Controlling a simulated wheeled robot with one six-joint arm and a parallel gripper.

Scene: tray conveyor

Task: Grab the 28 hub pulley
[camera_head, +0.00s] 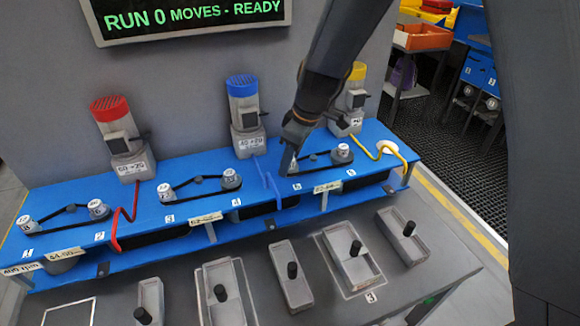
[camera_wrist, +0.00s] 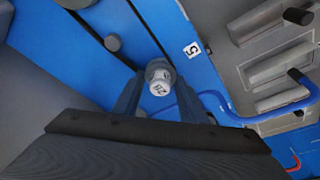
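In the wrist view a small white-topped hub pulley (camera_wrist: 160,80) stands between the tips of my two fingers. Its label has two digits and looks like 28, but it is small and turned. My gripper (camera_wrist: 160,86) appears open, with a narrow gap beside the pulley on each side. In the head view my gripper (camera_head: 287,166) points down at the blue conveyor deck (camera_head: 205,205), near the middle station. There my gripper hides the pulley between its fingers.
Other labelled pulleys stand along the deck, including one to the right (camera_head: 342,152) and one to the left (camera_head: 230,179). A blue-capped motor (camera_head: 244,115) stands behind. Blue (camera_head: 268,178) and yellow (camera_head: 365,150) bent bars rise nearby. Grey trays with black knobs (camera_head: 292,270) lie in front.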

